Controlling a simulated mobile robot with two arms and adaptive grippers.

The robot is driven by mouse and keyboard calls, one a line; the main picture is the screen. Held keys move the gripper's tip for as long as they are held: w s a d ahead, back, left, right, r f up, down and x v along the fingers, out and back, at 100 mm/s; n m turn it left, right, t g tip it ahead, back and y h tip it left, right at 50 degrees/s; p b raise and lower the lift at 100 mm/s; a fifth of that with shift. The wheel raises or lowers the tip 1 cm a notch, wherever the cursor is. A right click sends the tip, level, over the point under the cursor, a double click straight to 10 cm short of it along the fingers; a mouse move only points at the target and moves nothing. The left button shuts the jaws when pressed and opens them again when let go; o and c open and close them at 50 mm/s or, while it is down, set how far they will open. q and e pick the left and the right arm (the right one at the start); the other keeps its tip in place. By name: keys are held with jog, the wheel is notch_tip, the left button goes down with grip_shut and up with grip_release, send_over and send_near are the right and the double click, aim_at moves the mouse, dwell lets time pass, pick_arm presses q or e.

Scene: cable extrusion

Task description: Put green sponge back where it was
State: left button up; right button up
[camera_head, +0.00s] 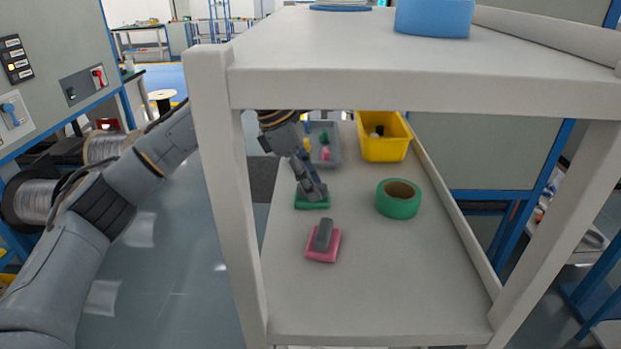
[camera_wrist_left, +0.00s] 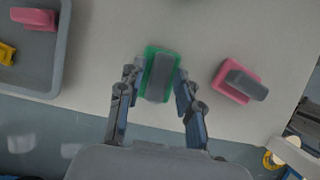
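The green sponge (camera_head: 312,204), a green pad with a grey handle, lies on the lower shelf (camera_head: 380,290) of a white cart. My left gripper (camera_head: 312,190) is right over it, reaching in from the left. In the left wrist view the green sponge (camera_wrist_left: 161,74) lies between the two fingers of my left gripper (camera_wrist_left: 160,82). The fingers stand apart, one on each side, and a gap shows between them and the handle. Whether they touch the pad's edges I cannot tell. My right gripper is not in view.
A pink sponge (camera_head: 322,247) with a grey handle lies nearer. A green tape roll (camera_head: 398,199) is to the right. A grey tray (camera_head: 331,152) with small items and a yellow bin (camera_head: 384,143) stand behind. The cart's upper shelf (camera_head: 400,75) and posts enclose the space.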

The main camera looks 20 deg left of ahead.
pick_arm(q)
jog(key=shift+w+d, duration=0.1)
jog(key=shift+d, duration=0.1)
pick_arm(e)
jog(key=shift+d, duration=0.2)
pick_arm(q)
jog(key=shift+a+r+b, duration=0.2)
jog(key=shift+r+b, duration=0.05)
jog(key=shift+b, duration=0.15)
jog(key=s+a+b, duration=0.3)
jog(key=a+b, duration=0.1)
jog(key=a, duration=0.7)
jog(key=shift+s+a+r, duration=0.3)
jog(key=shift+a+r, duration=0.05)
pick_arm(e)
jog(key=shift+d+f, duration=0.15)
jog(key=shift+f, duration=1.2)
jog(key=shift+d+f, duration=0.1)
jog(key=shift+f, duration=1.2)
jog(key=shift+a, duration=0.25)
